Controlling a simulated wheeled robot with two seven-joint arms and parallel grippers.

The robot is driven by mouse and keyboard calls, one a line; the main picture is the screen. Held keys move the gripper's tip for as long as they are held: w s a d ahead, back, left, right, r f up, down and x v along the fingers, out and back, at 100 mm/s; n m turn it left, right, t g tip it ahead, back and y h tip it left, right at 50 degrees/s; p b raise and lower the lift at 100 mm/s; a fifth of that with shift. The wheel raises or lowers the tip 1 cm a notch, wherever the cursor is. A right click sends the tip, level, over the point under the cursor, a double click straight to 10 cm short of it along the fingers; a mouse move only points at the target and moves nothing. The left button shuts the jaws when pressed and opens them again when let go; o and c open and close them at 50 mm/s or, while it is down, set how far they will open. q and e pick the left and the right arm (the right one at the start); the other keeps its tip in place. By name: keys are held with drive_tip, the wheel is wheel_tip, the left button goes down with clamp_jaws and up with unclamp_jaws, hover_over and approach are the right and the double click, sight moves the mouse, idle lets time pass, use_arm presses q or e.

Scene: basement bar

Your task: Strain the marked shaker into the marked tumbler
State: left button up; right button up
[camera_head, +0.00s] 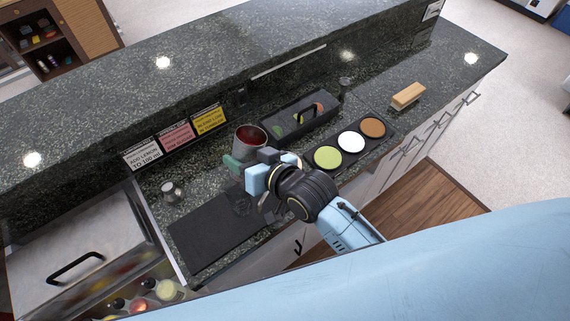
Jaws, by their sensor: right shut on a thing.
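A metal shaker (249,143) with red inside its open top is at the middle of the counter in the head view. My right gripper (258,164) is shut on the shaker from the near side, and its fingers hide the lower part of it. The shaker looks roughly upright; I cannot tell whether its base touches the counter. A clear glass tumbler (241,204) stands on the dark mat (204,232), just below the gripper in the picture and partly hidden by it. No marks on either vessel can be made out clearly. My left gripper is out of view.
A small metal cup (172,191) stands left of the mat. Label cards (175,138) line the raised ledge. A lidded dark tray (302,121), a holder with green, white and brown rounds (351,142) and a wooden block (407,96) are to the right.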

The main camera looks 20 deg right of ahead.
drive_tip(key=shift+w+d+m+y, duration=0.35)
drive_tip(key=shift+d+m+y, duration=0.4)
drive_tip(key=shift+m, duration=0.25)
drive_tip(key=shift+d+f+m+y, duration=0.1)
drive_tip(key=shift+f+m+y, duration=0.3)
drive_tip(key=shift+m, duration=0.3)
drive_tip(key=shift+r+m+y, duration=0.45)
drive_tip(key=shift+r+m, duration=0.25)
drive_tip(key=shift+f+b, duration=0.6)
drive_tip(key=shift+b, duration=0.1)
drive_tip(key=shift+f+m+y+b, duration=0.4)
drive_tip(key=shift+f+m+b, duration=0.15)
drive_tip(key=shift+b, duration=0.65)
drive_tip(key=shift+m+b, duration=0.45)
drive_tip(key=shift+b, duration=0.35)
drive_tip(key=shift+f+m+y+b, duration=0.1)
drive_tip(key=shift+m+y+b, duration=0.2)
drive_tip(key=shift+b, duration=0.3)
drive_tip(key=shift+w+d+f+m+t+b, duration=0.25)
drive_tip(key=shift+d+m+b, duration=0.35)
drive_tip(key=shift+b, duration=0.7)
drive_tip(key=shift+f+m+y+b, duration=0.2)
drive_tip(key=shift+m+y+b, duration=0.3)
drive_tip(key=shift+m+b, duration=0.55)
